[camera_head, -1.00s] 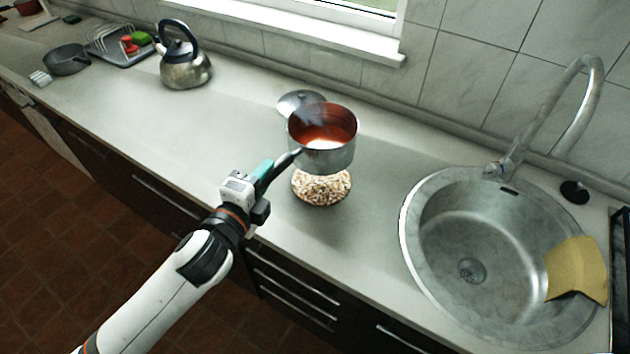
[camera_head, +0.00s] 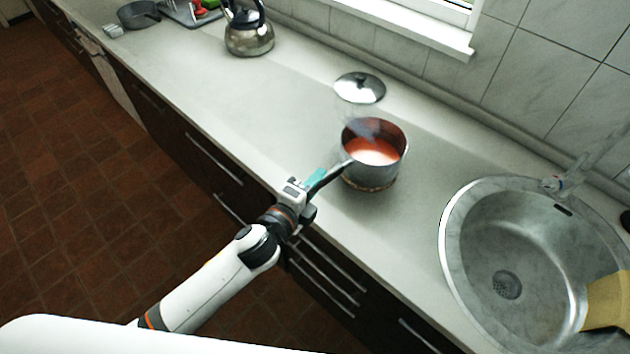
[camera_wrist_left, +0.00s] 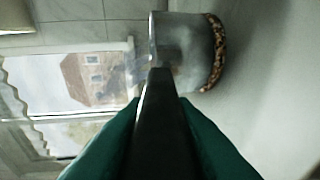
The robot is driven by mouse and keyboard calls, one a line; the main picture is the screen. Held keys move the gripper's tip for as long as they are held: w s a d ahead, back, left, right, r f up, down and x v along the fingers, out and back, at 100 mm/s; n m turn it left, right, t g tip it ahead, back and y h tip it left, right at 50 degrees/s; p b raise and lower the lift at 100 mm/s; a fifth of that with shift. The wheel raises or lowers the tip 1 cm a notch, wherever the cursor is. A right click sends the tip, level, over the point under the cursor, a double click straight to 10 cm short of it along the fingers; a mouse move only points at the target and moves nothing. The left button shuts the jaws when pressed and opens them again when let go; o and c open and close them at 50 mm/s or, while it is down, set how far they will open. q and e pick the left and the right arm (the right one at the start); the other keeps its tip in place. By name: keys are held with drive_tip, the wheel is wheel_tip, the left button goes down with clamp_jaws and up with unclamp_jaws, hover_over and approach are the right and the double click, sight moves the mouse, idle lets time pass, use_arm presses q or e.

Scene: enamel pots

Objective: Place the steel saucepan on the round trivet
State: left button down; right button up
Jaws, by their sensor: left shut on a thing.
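The steel saucepan (camera_head: 352,174) holds a steaming red liquid and is upright at the middle of the counter. The round trivet (camera_head: 372,188) shows only as a thin speckled rim under the pan's base. In the left wrist view the pan (camera_wrist_left: 195,50) appears sideways, with the speckled trivet (camera_wrist_left: 218,50) right at its bottom; no clear gap shows between them. My left gripper (camera_head: 318,185) is shut on the pan's dark handle (camera_wrist_left: 158,120), to the left of and in front of the pan. Most of the trivet is hidden. My right gripper is not seen.
A round lid (camera_head: 360,87) lies behind the pan. A kettle (camera_head: 249,38) and a grey pan (camera_head: 138,14) stand at the far left. A sink (camera_head: 450,225) with a yellow cloth (camera_head: 607,300) is at the right. The counter left of the pan is clear.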

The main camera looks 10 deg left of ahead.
use_arm(q)
drive_tip(key=shift+r, duration=0.2)
drive_tip(key=c, duration=1.6)
unclamp_jaws()
drive_tip(key=shift+f, duration=0.3)
drive_tip(key=o, duration=0.3)
drive_tip(key=shift+o, duration=0.3)
drive_tip(key=shift+r, duration=0.15)
drive_tip(key=b+v, duration=0.2)
drive_tip(key=v, duration=1)
drive_tip(key=shift+b, duration=0.3)
